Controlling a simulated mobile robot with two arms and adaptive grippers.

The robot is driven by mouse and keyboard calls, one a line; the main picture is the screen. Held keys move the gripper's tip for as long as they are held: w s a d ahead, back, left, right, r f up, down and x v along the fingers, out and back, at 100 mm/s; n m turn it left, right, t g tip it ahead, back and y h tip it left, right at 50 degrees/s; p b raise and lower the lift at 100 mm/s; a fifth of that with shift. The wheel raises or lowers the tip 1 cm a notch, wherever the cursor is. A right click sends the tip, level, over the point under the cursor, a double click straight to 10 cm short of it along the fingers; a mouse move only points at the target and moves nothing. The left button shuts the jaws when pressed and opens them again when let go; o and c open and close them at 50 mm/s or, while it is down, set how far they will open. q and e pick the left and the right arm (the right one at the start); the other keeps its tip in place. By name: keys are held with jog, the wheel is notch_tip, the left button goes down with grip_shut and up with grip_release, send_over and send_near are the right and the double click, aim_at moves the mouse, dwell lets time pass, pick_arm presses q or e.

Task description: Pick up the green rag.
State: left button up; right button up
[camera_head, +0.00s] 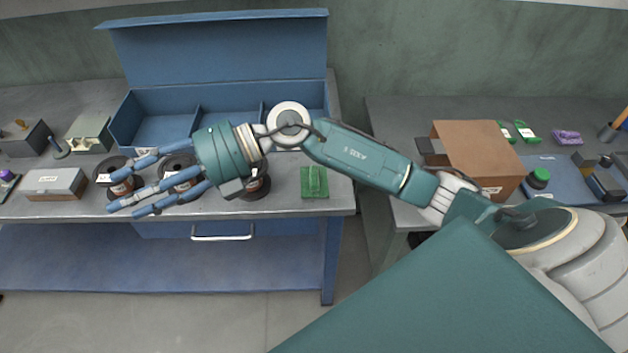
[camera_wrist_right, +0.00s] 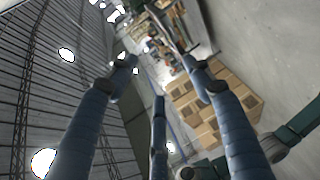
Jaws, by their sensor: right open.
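A small green square thing (camera_head: 314,182), which looks like the folded rag, lies near the front right edge of the left workbench; it has a raised strip down its middle. My right gripper (camera_head: 135,188) reaches leftward over the bench, its blue fingers spread and empty, well to the left of the green thing. My right forearm passes above and behind it without covering it. In the right wrist view the open fingers (camera_wrist_right: 155,100) point at the far room and ceiling, and no rag shows there. My left gripper is not in view.
Dark spools (camera_head: 112,172) stand under my right fingers. An open blue toolbox (camera_head: 160,131) stands behind them on the bench (camera_head: 340,197). A grey box (camera_head: 55,184) is at left. A brown box (camera_head: 475,150) and small green items (camera_head: 525,131) are on the right bench, past a gap.

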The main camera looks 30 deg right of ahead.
jog(key=d+f+n+g+h, duration=0.1)
jog(key=d+f+h, duration=0.3)
jog(key=f, duration=0.1)
jog(key=m+g+h+p, duration=0.15)
jog(key=m+h, duration=0.25)
jog(key=h, duration=0.8)
send_over(312, 176)
notch_tip(312, 176, down, 10)
jog(key=shift+a+f, duration=0.1)
jog(key=shift+f, duration=0.05)
jog(key=shift+f+p, duration=0.3)
jog(key=shift+f, duration=0.3)
notch_tip(312, 176, down, 4)
jog(key=shift+r+p, duration=0.2)
jog(key=shift+p, duration=0.5)
jog(key=shift+w+f, duration=0.1)
jog(key=shift+f, duration=0.3)
jog(key=c, duration=1.2)
